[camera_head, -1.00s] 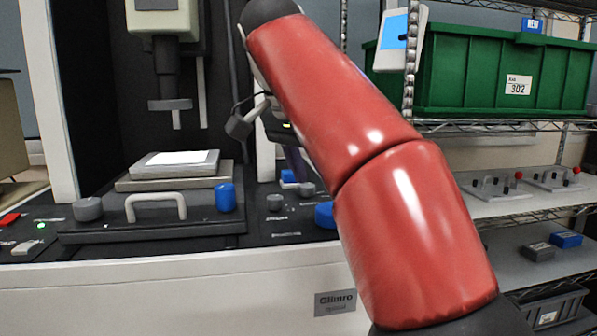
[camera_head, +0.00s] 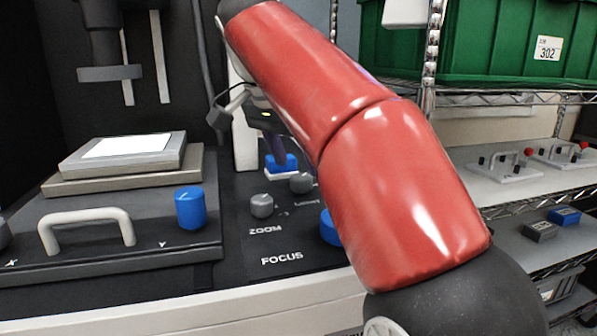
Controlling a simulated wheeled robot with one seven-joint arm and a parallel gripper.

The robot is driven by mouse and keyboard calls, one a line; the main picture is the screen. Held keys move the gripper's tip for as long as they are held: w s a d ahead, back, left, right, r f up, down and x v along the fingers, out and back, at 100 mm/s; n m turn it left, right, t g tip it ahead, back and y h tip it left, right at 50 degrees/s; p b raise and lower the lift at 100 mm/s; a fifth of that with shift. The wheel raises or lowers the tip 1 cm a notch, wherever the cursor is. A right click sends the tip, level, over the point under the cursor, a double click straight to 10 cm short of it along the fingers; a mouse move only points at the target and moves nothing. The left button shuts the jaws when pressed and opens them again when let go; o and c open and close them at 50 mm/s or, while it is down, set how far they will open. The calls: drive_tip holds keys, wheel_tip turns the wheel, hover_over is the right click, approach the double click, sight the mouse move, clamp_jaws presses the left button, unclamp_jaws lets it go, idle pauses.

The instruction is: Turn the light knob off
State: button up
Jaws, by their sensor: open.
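The black control panel (camera_head: 238,243) carries two grey knobs. One grey knob (camera_head: 262,205) stands above the word ZOOM. The other grey knob (camera_head: 301,182) is a little farther back and to the right, close to my red arm; the small label below it is hard to read, so I cannot tell for sure which is the light knob. My gripper (camera_head: 277,152) is open, largely hidden behind my arm, with a purple finger pointing down near a blue block-like control on a white base (camera_head: 282,168). I cannot tell whether it touches that control.
A blue knob (camera_head: 329,228) beside the FOCUS label is partly behind my arm. At left is a stage with a white handle (camera_head: 88,222) and a blue knob (camera_head: 190,209). A wire shelf on the right holds a green bin (camera_head: 490,50).

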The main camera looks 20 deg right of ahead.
sight(302, 176)
drive_tip(key=shift+b+x, duration=0.35)
drive_tip(key=shift+x, duration=1.25)
drive_tip(key=shift+c, duration=0.4)
drive_tip(key=c, duration=0.9)
